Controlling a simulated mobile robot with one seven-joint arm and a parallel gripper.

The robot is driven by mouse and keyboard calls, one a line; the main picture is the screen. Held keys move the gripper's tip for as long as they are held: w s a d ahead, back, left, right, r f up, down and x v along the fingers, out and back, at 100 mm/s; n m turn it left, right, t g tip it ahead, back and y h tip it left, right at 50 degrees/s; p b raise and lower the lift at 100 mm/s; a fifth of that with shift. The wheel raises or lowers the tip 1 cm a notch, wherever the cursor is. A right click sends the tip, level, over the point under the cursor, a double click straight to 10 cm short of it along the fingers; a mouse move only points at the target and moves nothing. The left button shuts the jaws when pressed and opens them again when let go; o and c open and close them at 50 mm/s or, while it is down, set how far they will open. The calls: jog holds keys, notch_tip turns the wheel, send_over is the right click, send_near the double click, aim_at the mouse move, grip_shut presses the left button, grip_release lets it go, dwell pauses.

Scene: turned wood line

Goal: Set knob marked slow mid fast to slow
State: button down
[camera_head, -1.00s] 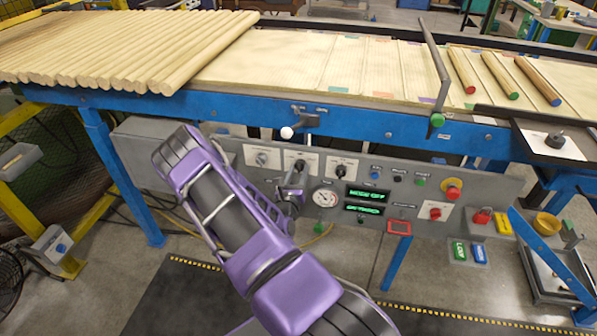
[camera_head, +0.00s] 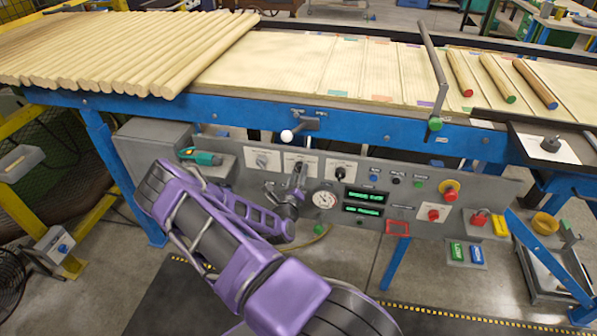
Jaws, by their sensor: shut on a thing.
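The grey control panel has three rotary knobs on white plates: a left knob (camera_head: 262,160), a middle knob at my gripper, and a right knob (camera_head: 341,168). The plate lettering is too small to read, so I cannot tell which is marked slow mid fast. My gripper (camera_head: 299,173) is at the middle plate (camera_head: 310,160), shut on the middle knob. The fingers hide most of that knob, so its pointing direction cannot be told. My purple arm reaches up to it from below.
A round gauge (camera_head: 324,200) and two green-lit displays (camera_head: 363,211) are right of my gripper. A white-balled lever (camera_head: 287,135) sticks out above. A red emergency button (camera_head: 449,190) is further right. A teal tool (camera_head: 199,156) lies on the left ledge.

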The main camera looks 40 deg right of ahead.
jog(key=n+p, duration=0.1)
jog(key=n, duration=0.4)
jog(key=shift+n, duration=0.4)
dwell(0.4)
jog(key=shift+c, duration=2.1)
grip_release()
jog(key=shift+s, duration=0.1)
jog(key=v, duration=1.7)
jog(key=shift+s+p, duration=0.2)
jog(key=shift+p, duration=0.15)
jog(key=shift+a+r, duration=0.1)
